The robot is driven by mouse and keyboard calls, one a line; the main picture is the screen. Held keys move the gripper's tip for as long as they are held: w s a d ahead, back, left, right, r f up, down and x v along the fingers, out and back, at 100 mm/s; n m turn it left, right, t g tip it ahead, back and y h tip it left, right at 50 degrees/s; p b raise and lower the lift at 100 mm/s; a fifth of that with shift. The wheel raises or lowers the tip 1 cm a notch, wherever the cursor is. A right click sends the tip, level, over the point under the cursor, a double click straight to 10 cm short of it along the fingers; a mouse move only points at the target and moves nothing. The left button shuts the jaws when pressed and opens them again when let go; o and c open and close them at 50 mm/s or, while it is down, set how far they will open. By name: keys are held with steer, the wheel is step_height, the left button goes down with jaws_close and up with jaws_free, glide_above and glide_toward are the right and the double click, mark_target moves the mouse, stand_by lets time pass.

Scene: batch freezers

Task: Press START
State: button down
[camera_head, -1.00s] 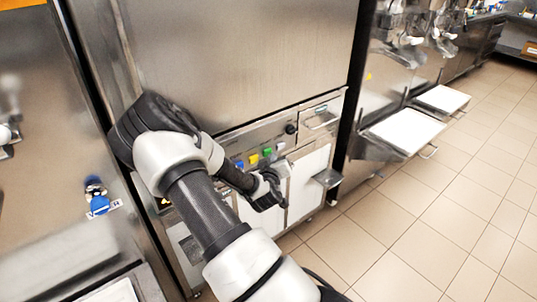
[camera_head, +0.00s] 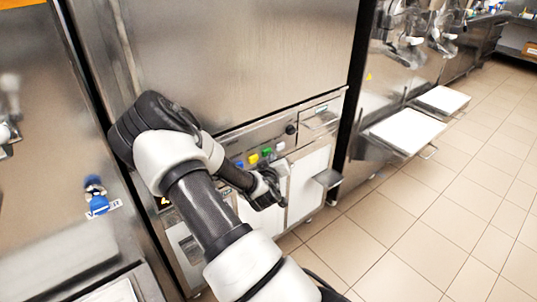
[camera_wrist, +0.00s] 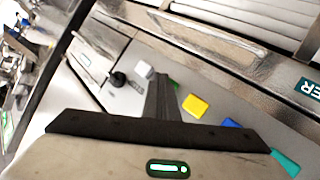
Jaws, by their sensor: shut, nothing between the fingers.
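The freezer's control panel carries a row of coloured buttons: blue (camera_head: 239,164), yellow (camera_head: 253,158), green (camera_head: 267,152) and white (camera_head: 280,146). No START label is readable. My gripper (camera_head: 277,182) is shut and empty, just below and in front of the row. I cannot tell whether the fingertips touch the panel.
White trays (camera_head: 405,130) stand at neighbouring machines. The tiled floor (camera_head: 430,215) to the right is clear.

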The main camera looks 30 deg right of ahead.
steer(key=shift+s, duration=0.75)
steer(key=shift+s+d, duration=0.15)
steer(key=shift+s, duration=1.15)
steer(key=shift+s+d, duration=0.1)
steer(key=shift+s, duration=1.15)
